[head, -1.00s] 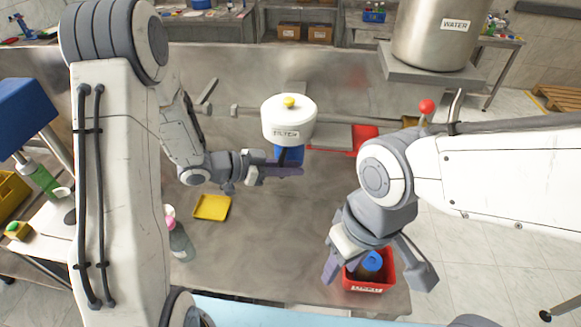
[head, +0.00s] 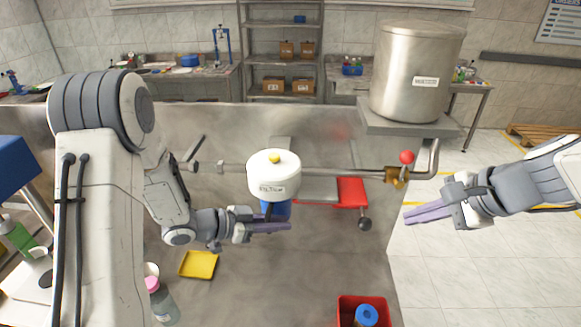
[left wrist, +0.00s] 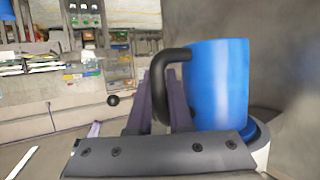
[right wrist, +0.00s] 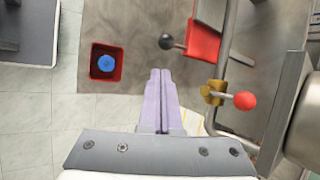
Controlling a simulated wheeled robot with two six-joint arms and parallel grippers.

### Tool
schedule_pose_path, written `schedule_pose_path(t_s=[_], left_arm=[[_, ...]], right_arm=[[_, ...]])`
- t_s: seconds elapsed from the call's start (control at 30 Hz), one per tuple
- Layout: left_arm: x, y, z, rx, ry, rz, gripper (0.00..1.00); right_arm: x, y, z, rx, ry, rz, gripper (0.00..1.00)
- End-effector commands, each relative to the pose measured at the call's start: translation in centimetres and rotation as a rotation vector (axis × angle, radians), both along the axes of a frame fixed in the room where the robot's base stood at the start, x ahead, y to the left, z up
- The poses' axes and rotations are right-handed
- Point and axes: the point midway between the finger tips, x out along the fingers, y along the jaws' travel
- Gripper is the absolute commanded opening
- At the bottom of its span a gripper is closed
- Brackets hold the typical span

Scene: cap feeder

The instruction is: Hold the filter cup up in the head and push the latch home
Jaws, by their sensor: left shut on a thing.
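The white filter head (head: 274,187), labelled FILTER with a yellow knob on top, hangs in front of the steel panel. The blue filter cup (head: 278,209) is directly under it, partly hidden by the head and my left gripper. My left gripper (head: 288,227) is shut on the cup's black handle (left wrist: 157,82); the cup (left wrist: 217,85) meets the head's white rim in the left wrist view. A lever with a dark knob (head: 365,224) sticks out below a red plate (head: 352,191), right of the head. My right gripper (head: 406,216) is shut and empty, right of this knob (right wrist: 166,41).
A pipe with a brass valve (head: 397,177) and red ball handle (head: 407,157) runs behind. A red bin (head: 347,301) holds a blue-topped item (head: 366,315). A yellow tray (head: 198,265) and pink-capped bottle (head: 160,302) are at left. A steel water tank (head: 412,68) stands back right.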

Motion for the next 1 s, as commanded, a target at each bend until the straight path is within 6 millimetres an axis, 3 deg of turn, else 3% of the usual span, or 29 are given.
schedule_pose_path(t_s=[0.17, 0.7, 1.0], left_arm=[[0.0, 0.0, 0.1, -0.001, -0.002, 0.0, 0.0], [0.0, 0.0, 0.1, -0.001, -0.002, 0.001, 0.0], [0.0, 0.0, 0.1, -0.001, -0.002, 0.001, 0.0]], right_arm=[[0.6, -1.0, 0.1, 0.028, -0.004, -0.066, 0.0], [3.8, 2.0, -5.5, 0.027, 0.001, -0.059, 0.0], [5.0, 2.9, -7.3, 0.026, -0.004, -0.062, 0.0]])
